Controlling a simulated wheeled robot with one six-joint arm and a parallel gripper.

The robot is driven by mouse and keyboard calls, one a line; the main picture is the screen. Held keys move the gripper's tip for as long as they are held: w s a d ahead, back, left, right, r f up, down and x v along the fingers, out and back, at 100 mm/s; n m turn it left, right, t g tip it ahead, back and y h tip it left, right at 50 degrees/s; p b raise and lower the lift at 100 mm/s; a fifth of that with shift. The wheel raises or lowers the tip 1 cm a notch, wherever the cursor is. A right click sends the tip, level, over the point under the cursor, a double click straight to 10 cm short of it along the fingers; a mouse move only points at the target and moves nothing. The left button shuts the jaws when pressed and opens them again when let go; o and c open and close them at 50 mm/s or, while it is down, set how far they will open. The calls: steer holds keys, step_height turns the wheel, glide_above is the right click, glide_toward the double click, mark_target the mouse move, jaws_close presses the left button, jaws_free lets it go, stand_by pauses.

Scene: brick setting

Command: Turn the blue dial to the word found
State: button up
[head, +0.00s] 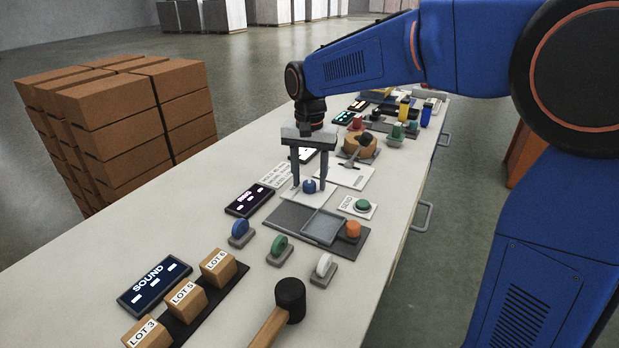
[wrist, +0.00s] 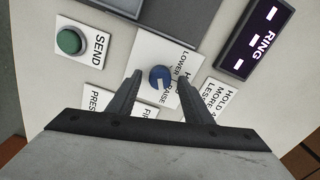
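The blue dial (head: 309,186) is a small round knob on a white plate (wrist: 196,99) with printed words. In the wrist view the dial (wrist: 161,77) has a white mark on its near side, towards the bottom of the picture. LOWER and RAISE can be read on the plate; another word starting with H is partly hidden by a finger. My gripper (head: 309,183) points down over the dial, with its fingers apart on either side. In the wrist view the fingertips (wrist: 159,75) show gaps to the dial.
A SEND plate with a green button (wrist: 69,41), a dark RING display (wrist: 252,38) and a printed card (wrist: 222,97) lie close around. A grey tray (head: 323,228), blue wheel (head: 239,229), SOUND display (head: 154,284), lettered boxes and a mallet (head: 289,297) stand nearer.

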mark_target(310, 182)
step_height(310, 182, up, 17)
steer(key=shift+r, duration=0.15)
stand_by(0.6)
